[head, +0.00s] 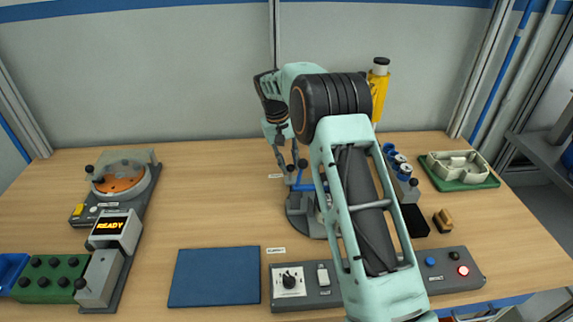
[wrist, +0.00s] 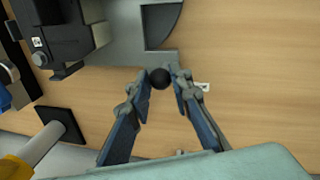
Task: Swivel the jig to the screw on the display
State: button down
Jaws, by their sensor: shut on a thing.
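The jig (head: 296,205) is a grey, rounded fixture on the table, partly hidden behind my arm in the head view. In the wrist view its grey plate (wrist: 125,62) has a dark curved recess, and a black ball knob (wrist: 159,78) stands near its edge. My gripper (wrist: 160,82) is shut on this knob, with one fingertip on each side. In the head view my gripper (head: 299,187) reaches down to the jig from above. The display (head: 110,226) at the left shows "READY" in orange letters; I see no screw picture on it.
A blue mat (head: 213,277) lies front centre. A control panel (head: 310,290) with a knob and buttons runs along the front edge. A round covered device (head: 122,180) stands left. A green tray (head: 462,182) sits at the right. A yellow tool (head: 379,92) stands behind my arm.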

jog(key=shift+w+d, duration=0.15)
jog(key=shift+d, duration=0.05)
dwell(0.5)
jog(key=c, duration=1.7)
grip_release()
jog(key=shift+c, duration=0.2)
notch_tip(320, 180, up, 12)
jog(key=a, duration=0.2)
jog(key=shift+s+a, duration=0.15)
jog(key=shift+s, duration=0.1)
